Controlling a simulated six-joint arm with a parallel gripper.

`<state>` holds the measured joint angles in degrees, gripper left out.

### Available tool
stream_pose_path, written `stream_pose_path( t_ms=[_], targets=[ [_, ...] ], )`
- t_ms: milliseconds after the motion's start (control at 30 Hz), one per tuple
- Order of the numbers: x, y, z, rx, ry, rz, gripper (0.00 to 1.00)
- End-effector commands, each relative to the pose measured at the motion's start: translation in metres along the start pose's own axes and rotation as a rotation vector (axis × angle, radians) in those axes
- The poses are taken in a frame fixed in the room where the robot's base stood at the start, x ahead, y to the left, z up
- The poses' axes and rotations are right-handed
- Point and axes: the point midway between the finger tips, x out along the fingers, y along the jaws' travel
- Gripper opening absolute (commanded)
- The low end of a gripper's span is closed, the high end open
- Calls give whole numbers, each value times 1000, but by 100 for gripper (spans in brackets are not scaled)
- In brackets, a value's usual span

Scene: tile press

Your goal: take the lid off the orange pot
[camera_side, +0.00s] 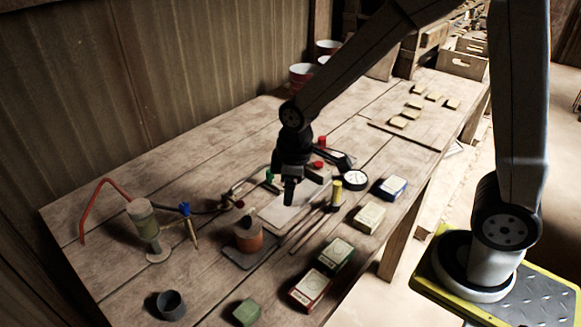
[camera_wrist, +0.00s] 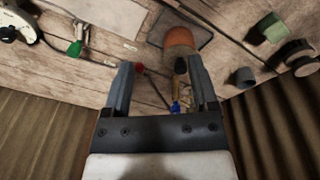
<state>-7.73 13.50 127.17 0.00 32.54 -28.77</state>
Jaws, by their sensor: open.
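The orange pot (camera_side: 249,242) stands upright on a dark square plate (camera_side: 240,258) near the middle of the bench in the side view. Its brownish lid (camera_side: 245,228) is on top, with a small dark knob. In the wrist view the pot (camera_wrist: 180,37) is at the top, right of centre, partly beyond the fingertips, with the dark knob (camera_wrist: 181,65) near the right finger. My gripper (camera_side: 300,188) is open and empty, above and to the right of the pot in the side view, over a pale sheet. Its fingers (camera_wrist: 160,66) touch nothing that I can see.
A burner-like stand (camera_side: 145,226) and a blue-handled tool (camera_side: 189,222) are left of the pot. A dark cup (camera_side: 171,304) and green block (camera_side: 247,311) lie in front. Several small boxes, including a red one (camera_side: 310,288), line the right edge.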

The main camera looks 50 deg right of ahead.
Motion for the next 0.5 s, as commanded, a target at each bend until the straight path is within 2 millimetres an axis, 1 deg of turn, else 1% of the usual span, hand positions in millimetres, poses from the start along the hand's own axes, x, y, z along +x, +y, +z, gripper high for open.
stream_pose_path(
  t_ms=[33, 200, 333, 433, 500],
  targets=[
    [3, -2, -15, -92, -14, -11, 75],
    [9, -9, -54, -380, -51, -47, 75],
    [13, -15, -75, -545, -69, -71, 75],
    [15, -19, -85, -624, -77, -83, 75],
    [16, -20, -88, -654, -81, -88, 75]
  ],
)
